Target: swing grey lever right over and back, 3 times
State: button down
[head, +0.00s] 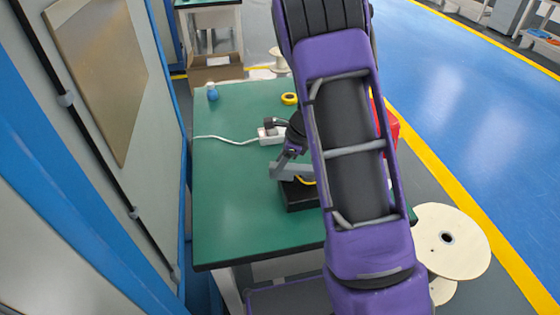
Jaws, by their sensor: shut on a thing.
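The grey lever (299,171) lies roughly level above a black base (299,196) on the green table. Its right part is hidden behind my arm. My gripper (284,161) reaches down from behind my arm onto the lever's left part and is shut on it. The fingertips are small and partly hidden. A short yellow cable (305,181) shows just under the lever at the base.
The green table (232,205) is clear at left and front. A white block (270,136) with a white cable, a yellow tape roll (289,99) and a blue bottle (212,93) stand farther back. A red bin (392,127) is partly hidden at right.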

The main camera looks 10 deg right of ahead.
jog(key=s+n+g, duration=0.1)
jog(key=s+n, duration=0.1)
jog(key=n, duration=0.1)
jog(key=s+n+g, duration=0.1)
jog(key=s+n, duration=0.2)
jog(key=n, duration=0.1)
jog(key=s+d+n+g, duration=0.1)
jog(key=s+n+g, duration=0.1)
jog(key=n, duration=0.1)
jog(key=shift+s+n+h+p, duration=0.3)
jog(key=shift+s+n+h, duration=0.1)
jog(key=shift+s+d+n+g+h, duration=0.2)
jog(key=shift+s+d+n, duration=0.2)
jog(key=shift+n, duration=0.3)
jog(key=shift+s+d+n+g+h, duration=0.1)
jog(key=shift+s+d+n+g, duration=0.1)
jog(key=shift+s+d+n, duration=0.35)
jog(key=shift+w+a, duration=0.15)
jog(key=shift+a, duration=0.05)
jog(key=c, duration=0.5)
grip_release()
